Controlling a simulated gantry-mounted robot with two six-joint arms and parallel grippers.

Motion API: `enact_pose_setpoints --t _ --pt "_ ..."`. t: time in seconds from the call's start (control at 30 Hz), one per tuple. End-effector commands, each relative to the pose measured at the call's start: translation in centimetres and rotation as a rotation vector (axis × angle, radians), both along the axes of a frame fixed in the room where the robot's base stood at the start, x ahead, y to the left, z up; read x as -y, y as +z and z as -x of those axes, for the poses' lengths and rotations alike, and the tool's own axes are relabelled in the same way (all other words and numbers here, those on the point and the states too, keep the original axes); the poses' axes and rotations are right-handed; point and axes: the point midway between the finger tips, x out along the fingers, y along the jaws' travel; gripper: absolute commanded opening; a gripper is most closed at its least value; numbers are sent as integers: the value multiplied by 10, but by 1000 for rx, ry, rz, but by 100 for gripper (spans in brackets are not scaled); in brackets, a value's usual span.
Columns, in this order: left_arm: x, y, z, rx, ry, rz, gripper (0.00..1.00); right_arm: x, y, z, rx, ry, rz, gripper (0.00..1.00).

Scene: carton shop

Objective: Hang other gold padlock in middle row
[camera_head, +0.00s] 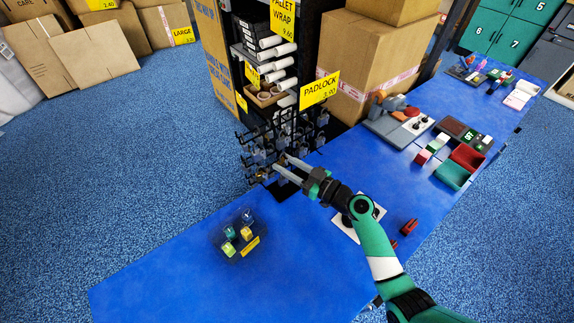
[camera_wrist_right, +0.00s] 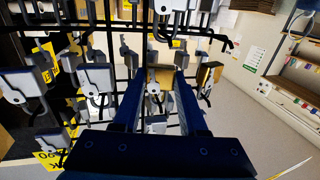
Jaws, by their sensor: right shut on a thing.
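My right gripper (camera_head: 283,169) reaches from the right to the front of the black padlock rack (camera_head: 246,140). In the right wrist view my right gripper (camera_wrist_right: 160,82) has its blue fingers on either side of a gold padlock (camera_wrist_right: 160,74) and is shut on it. The held padlock is close to the rack's hooks; I cannot tell whether its shackle is on one. Another padlock with a gold side (camera_wrist_right: 208,74) hangs just to the right. Several grey padlocks (camera_wrist_right: 97,77) hang on hooks around them. My left gripper is not in view.
A yellow padlock price sign (camera_head: 319,90) sticks out above the rack. A dark tray (camera_head: 217,240) with several small coloured items lies on the blue table (camera_head: 160,275). Cartons (camera_head: 372,50) stand behind. The table's near left part is clear.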

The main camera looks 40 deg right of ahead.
Motion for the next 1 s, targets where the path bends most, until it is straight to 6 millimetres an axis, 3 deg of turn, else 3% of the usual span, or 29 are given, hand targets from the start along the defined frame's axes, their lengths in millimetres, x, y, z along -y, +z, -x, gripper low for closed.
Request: enact_pose_setpoints --t 0.3,0.33,0.53,0.83,1.0 --pt "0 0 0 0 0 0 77 0 0 0 1 0 0 0" --pt "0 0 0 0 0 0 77 0 0 0 1 0 0 44" --pt "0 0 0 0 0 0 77 0 0 0 1 0 0 77" --pt "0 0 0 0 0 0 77 1 0 2 0 -1 0 77" --pt "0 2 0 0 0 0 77 5 -1 23 -1 -3 0 77"
